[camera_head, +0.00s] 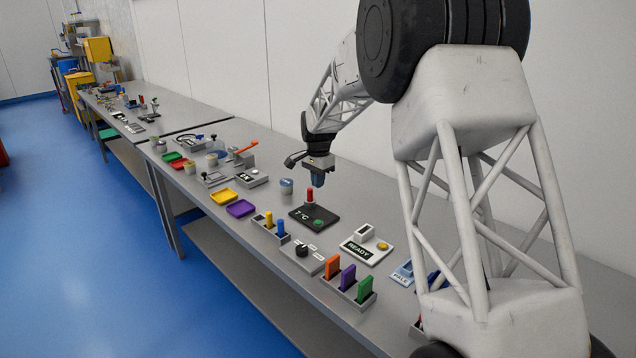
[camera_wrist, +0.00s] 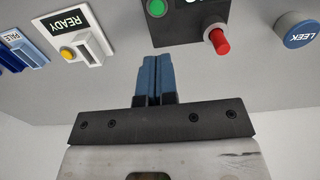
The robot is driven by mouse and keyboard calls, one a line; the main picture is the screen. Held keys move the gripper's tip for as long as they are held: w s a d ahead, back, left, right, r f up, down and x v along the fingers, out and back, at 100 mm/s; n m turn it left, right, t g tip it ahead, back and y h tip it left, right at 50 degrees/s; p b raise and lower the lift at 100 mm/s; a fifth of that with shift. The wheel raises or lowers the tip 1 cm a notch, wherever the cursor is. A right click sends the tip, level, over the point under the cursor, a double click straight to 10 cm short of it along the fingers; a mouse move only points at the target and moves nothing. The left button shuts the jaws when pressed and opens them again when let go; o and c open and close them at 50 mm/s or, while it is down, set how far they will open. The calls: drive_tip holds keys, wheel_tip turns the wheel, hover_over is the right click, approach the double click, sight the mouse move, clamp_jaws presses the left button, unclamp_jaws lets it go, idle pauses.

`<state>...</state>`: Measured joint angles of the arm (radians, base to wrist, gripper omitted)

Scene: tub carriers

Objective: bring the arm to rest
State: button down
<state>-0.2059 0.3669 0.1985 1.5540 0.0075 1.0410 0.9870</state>
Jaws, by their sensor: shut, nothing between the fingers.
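My gripper (camera_head: 317,180) hangs from my arm over the back part of the grey bench (camera_head: 365,208), fingers pointing down. In the wrist view its blue fingers (camera_wrist: 155,75) are together with nothing between them. Just below and in front of it is a black panel (camera_head: 322,219) with a "7 °C" display, a red knob (camera_head: 310,195) and a green button (camera_head: 318,223). The gripper appears clear of the panel, the red knob and the bench top.
A round blue-topped tub (camera_head: 286,186), marked LEEK in the wrist view (camera_wrist: 298,32), stands left of the gripper. A READY box (camera_head: 366,250) lies to the right. Orange, purple and green tabs (camera_head: 348,279) stand at the front edge. Yellow (camera_head: 223,197) and purple (camera_head: 240,208) trays lie left.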

idle(0.4)
drive_tip(key=s+d+r+n, duration=0.1)
drive_tip(key=s+d+r, duration=0.35)
drive_tip(key=s, duration=0.45)
drive_tip(key=s+d+r+n+t, duration=0.15)
drive_tip(key=s+d+r, duration=0.3)
drive_tip(key=s, duration=0.45)
drive_tip(key=s+d+r+n, duration=0.25)
drive_tip(key=s+r, duration=0.25)
drive_tip(key=s, duration=0.4)
drive_tip(key=s+d+f+n, duration=0.1)
drive_tip(key=s+d, duration=0.1)
drive_tip(key=s, duration=0.8)
drive_tip(key=s+d+f+n+t, duration=0.1)
drive_tip(key=s+d, duration=0.2)
drive_tip(key=s, duration=0.8)
drive_tip(key=s+d+f+n, duration=0.1)
drive_tip(key=s+d+f, duration=0.1)
drive_tip(key=s, duration=0.8)
drive_tip(key=shift+s+d+n, duration=0.2)
drive_tip(key=shift+n, duration=0.2)
